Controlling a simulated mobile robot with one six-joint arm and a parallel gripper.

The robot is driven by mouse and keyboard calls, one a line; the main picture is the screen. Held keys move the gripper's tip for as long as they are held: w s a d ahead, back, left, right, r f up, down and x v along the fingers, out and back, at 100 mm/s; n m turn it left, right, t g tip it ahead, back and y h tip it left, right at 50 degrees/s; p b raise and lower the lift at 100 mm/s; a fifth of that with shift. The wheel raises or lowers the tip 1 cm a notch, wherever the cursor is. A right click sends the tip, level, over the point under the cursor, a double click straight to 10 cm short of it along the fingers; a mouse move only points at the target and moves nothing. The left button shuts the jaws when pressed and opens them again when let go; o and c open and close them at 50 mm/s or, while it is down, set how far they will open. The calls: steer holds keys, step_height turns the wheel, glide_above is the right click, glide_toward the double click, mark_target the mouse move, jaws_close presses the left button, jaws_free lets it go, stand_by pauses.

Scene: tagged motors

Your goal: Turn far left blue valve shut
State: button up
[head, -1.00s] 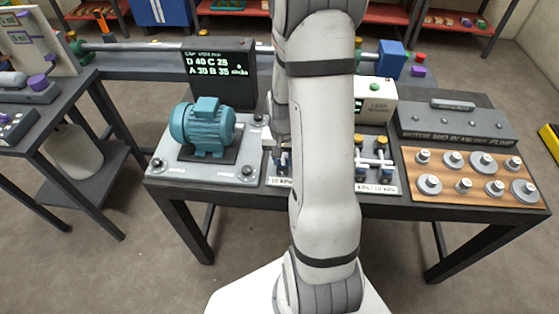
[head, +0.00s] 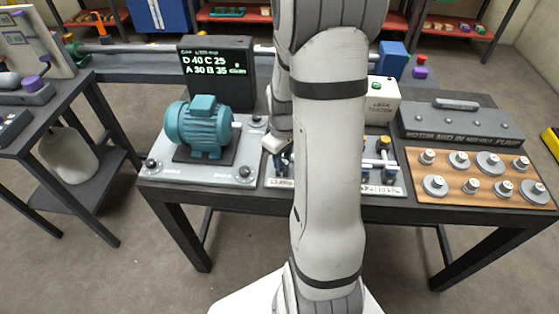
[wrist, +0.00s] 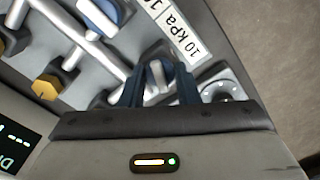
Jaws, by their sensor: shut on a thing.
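The blue valve (wrist: 158,69) is between the two dark fingers of my gripper (wrist: 160,90) in the wrist view. The fingers are shut on its handle and hide part of it. In the head view my gripper (head: 277,146) is low over the left end of the valve panel (head: 277,183), mostly hidden behind my arm. A second blue valve (wrist: 104,16) with silver pipes shows at the top left of the wrist view, apart from my fingers. A "10 kPa" label (wrist: 195,50) lies beside the held valve.
A teal motor (head: 203,127) stands on a grey plate left of my gripper. A black screen (head: 217,70) is behind it. A wooden board (head: 452,190) with several metal weights lies to the right. A yellow hex knob (wrist: 46,87) shows in the wrist view.

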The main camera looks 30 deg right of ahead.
steer(key=n, duration=0.2)
steer(key=n+b, duration=0.1)
steer(key=n, duration=0.1)
steer(key=shift+w+r+n, duration=0.1)
steer(key=shift+w+n, duration=0.1)
steer(key=shift+n, duration=0.2)
stand_by(0.4)
steer(key=o, duration=0.8)
steer(key=shift+o, duration=0.8)
step_height(320, 180, up, 8)
steer(key=shift+f, duration=0.15)
